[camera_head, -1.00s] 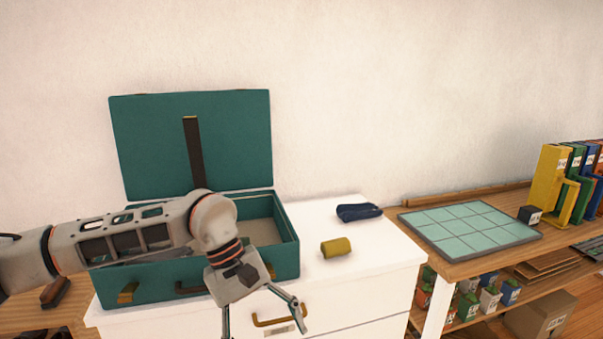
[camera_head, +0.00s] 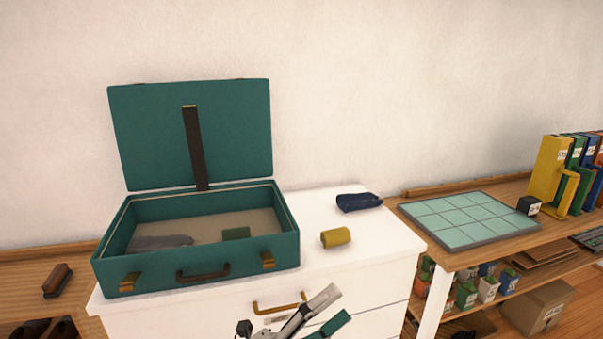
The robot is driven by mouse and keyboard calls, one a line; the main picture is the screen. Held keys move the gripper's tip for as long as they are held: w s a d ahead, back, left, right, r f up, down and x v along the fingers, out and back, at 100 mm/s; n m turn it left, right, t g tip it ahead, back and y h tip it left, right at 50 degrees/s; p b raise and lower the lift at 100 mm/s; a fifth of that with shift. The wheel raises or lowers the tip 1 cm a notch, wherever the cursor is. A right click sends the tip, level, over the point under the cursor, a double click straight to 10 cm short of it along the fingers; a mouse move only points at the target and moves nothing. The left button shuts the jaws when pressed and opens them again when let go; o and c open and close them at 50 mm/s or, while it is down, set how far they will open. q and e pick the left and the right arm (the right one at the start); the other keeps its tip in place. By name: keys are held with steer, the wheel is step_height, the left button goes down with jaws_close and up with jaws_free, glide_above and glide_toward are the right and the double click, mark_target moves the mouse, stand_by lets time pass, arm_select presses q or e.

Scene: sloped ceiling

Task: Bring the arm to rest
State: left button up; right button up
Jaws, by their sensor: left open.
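My left gripper (camera_head: 325,311) shows at the bottom edge, low in front of the white drawer unit (camera_head: 365,300). Only part of it is in frame: a grey finger piece and a teal piece, set apart and slanting up to the right. It is open and I see nothing held in it. The rest of my left arm is below the picture. My right gripper is not in view.
An open green suitcase (camera_head: 150,285) stands on the drawer unit, with a grey item (camera_head: 160,242) and a green item (camera_head: 236,233) inside. A yellow roll (camera_head: 336,237) and a dark blue pouch (camera_head: 358,202) lie beside it. A shelf bench with a tiled mat (camera_head: 465,222) stands right.

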arm_select(q)
steer(key=w+a+f+n+t+y, duration=0.1)
steer(key=a+f+n+t+y, duration=0.2)
steer(key=a+f+n+y, duration=0.5)
steer(key=a+f+n+t+y, duration=0.25)
steer(key=a+f+n, duration=0.25)
steer(key=f+n, duration=0.45)
steer(key=s+a+f+n+g+y, duration=0.2)
steer(key=s+a+f+n, duration=0.3)
steer(key=f, duration=0.4)
steer(key=s+a+f+n+g+y, duration=0.3)
steer(key=s+a+f+n+y, duration=0.1)
steer(key=s+a+f, duration=0.3)
step_height(320, 180, down, 3)
steer(key=shift+s+a+r+n+y, duration=0.15)
steer(key=shift+s+a+n+y, duration=0.25)
steer(key=shift+s+n, duration=0.6)
